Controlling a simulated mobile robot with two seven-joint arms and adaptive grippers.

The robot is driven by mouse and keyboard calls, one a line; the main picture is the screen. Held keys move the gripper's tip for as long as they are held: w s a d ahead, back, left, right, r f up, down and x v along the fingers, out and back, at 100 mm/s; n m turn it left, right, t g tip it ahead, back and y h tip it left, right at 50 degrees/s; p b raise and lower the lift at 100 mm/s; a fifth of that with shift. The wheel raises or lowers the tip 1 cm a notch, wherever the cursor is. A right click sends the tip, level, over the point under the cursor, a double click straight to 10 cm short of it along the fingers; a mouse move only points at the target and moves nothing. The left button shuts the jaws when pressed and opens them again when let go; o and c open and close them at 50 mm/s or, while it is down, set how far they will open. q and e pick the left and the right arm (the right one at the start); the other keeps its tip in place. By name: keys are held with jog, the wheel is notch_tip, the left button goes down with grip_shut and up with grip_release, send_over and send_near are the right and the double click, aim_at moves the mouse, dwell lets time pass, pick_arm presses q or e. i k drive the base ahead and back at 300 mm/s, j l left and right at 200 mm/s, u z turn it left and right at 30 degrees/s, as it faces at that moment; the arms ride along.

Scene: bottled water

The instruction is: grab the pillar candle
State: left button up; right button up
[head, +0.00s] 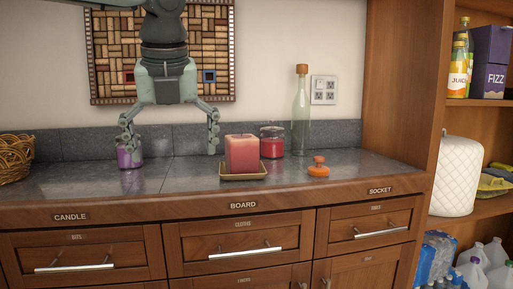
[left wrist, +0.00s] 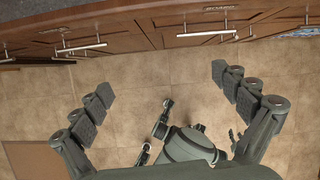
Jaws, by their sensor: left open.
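The pillar candle (head: 242,153) is a square, reddish-pink block standing upright on a small tan tray (head: 243,177) on the grey counter in the head view. My left gripper (head: 169,140) hangs down from the top, open and empty, to the left of the candle in the picture. One of its fingers covers part of a purple jar. In the left wrist view the two fingers of the left gripper (left wrist: 160,95) are spread wide above bare floor, with drawer fronts beyond, and the candle does not show.
A red jar candle (head: 272,142) stands just right of and behind the pillar candle. A clear bottle (head: 301,115), an orange stopper-like object (head: 318,168) and a purple jar (head: 131,155) share the counter (head: 75,180). Tall wooden shelves (head: 400,90) bound the right side.

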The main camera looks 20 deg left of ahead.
aim_at(242, 152)
jog(key=i, duration=1)
